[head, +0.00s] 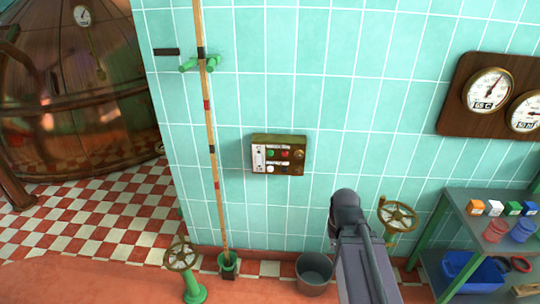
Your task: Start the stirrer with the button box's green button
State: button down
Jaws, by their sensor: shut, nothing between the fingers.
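The button box (279,141) is a small brass-coloured box fixed to the turquoise tiled wall, near the middle of the head view. It carries a green button (270,153), a red button (285,153), a white button (270,169) and a round knob at its right side. Its labels are too small to read. Part of my dark grey arm rises from the bottom of the picture, below and right of the box. I cannot see my gripper or its fingertips. The stirrer cannot be made out.
A large copper kettle (75,90) stands at the left. A striped pole (212,150) runs up the wall left of the box. A handwheel (397,215) and a grey bucket (314,270) are below. Gauges and a green-framed shelf (455,210) are at right. The wall around the box is clear.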

aim_at(270, 153)
jog(key=shift+w, duration=0.1)
jog(key=w+a+n+t+y+b, duration=0.1)
jog(key=w+a+t+y+b, duration=0.1)
jog(key=w+a, duration=0.5)
jog(key=w+a+r+n+t+y+b, duration=0.1)
jog(key=w+a, duration=0.6)
jog(key=w, duration=0.7)
jog(key=w+a+r+n+t+y+b, duration=0.1)
jog(key=w+a+n+t+y+b, duration=0.1)
jog(key=w+a+t+y+b, duration=0.2)
jog(key=shift+w+a+t+b, duration=0.45)
jog(key=shift+w+a+t, duration=1.3)
jog(key=shift+w, duration=2.05)
jog(key=shift+w+a, duration=0.1)
jog(key=shift+g, duration=0.25)
jog(key=shift+w+d, duration=0.2)
jog(key=shift+w, duration=4.1)
jog(key=shift+w, duration=0.15)
jog(key=shift+w, duration=0.25)
